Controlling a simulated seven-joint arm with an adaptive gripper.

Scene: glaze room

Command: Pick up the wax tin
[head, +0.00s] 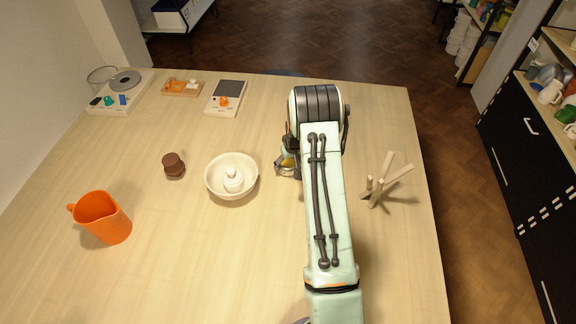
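My gripper (284,168) shows only in part at the left of my arm, right of the white bowl; the arm's wrist covers the rest. A small yellowish and pale thing (288,161) shows at the gripper's dark parts. It may be the wax tin, but it is too small and too covered to be sure. I cannot tell whether the fingers are open or shut on it. No other thing on the table is clearly a tin.
The white bowl (213,187) holds a small white lidded piece (233,179). A brown stacked piece (173,165) and an orange jug (103,218) stand further left. A wooden prop stand (382,183) is right of my arm. Scales (121,92) stand at the back left. The front middle is clear.

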